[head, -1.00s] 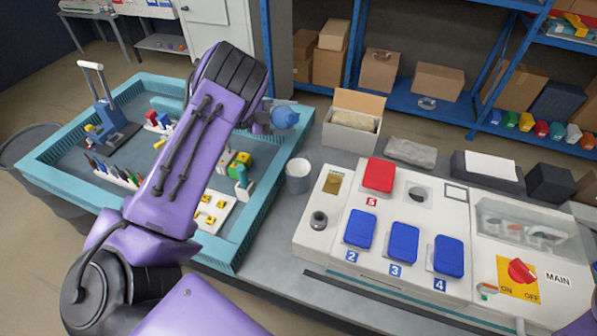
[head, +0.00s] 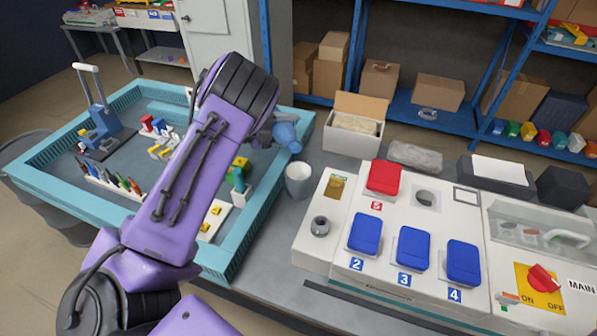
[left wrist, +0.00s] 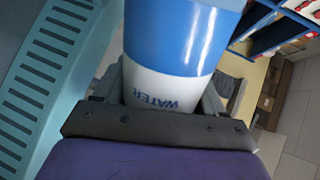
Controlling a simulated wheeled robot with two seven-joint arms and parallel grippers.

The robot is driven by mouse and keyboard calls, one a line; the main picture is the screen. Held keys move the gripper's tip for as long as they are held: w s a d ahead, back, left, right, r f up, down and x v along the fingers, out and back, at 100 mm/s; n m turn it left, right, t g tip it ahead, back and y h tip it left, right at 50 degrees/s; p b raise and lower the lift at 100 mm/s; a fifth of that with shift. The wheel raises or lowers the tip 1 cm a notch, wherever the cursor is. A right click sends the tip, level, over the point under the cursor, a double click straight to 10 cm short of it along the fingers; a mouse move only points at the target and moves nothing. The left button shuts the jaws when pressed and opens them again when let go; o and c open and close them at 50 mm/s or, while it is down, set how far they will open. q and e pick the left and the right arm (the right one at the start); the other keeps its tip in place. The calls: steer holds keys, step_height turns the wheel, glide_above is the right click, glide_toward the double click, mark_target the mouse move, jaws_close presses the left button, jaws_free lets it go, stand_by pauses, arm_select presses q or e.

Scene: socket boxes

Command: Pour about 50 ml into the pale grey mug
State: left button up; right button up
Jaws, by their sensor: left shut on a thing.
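The pale grey mug (head: 299,181) stands upright on the grey bench, between the teal-rimmed tray and the white socket box. My left gripper (head: 268,135) is shut on a blue and white bottle (head: 287,136), which it holds above and a little behind the mug in the head view. In the left wrist view the bottle (left wrist: 175,45) fills the space between the fingers, and the word WATER shows on its white band. The bottle looks tilted in the head view. Its mouth and any liquid are not clearly visible. The right gripper does not show.
The teal-rimmed tray (head: 252,232) with several tools and blocks lies left of the mug. The white socket box (head: 318,262) with blue and red covers stands to the right. An open cardboard box (head: 352,139) stands behind the mug.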

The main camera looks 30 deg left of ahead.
arm_select(q)
steer(key=shift+m+b, duration=0.35)
steer(key=shift+m, duration=0.05)
stand_by(0.4)
steer(key=shift+w+a, duration=0.1)
steer(key=shift+a, duration=0.05)
steer(key=shift+w+a, duration=0.3)
steer(key=shift+a, duration=0.15)
steer(key=shift+a+r, duration=0.1)
stand_by(0.6)
stand_by(0.9)
step_height(320, 180, up, 4)
steer(key=n+p, duration=0.1)
steer(key=p, duration=0.1)
steer(key=n+p, duration=0.1)
steer(key=n+h+p, duration=0.1)
steer(key=n+p, duration=0.1)
steer(key=shift+s+f+p, duration=0.1)
steer(key=shift+f+p, duration=0.15)
steer(key=shift+p, duration=0.1)
steer(key=shift+r+g, duration=0.1)
steer(key=shift+g, duration=0.2)
steer(key=shift+n, duration=0.3)
stand_by(0.7)
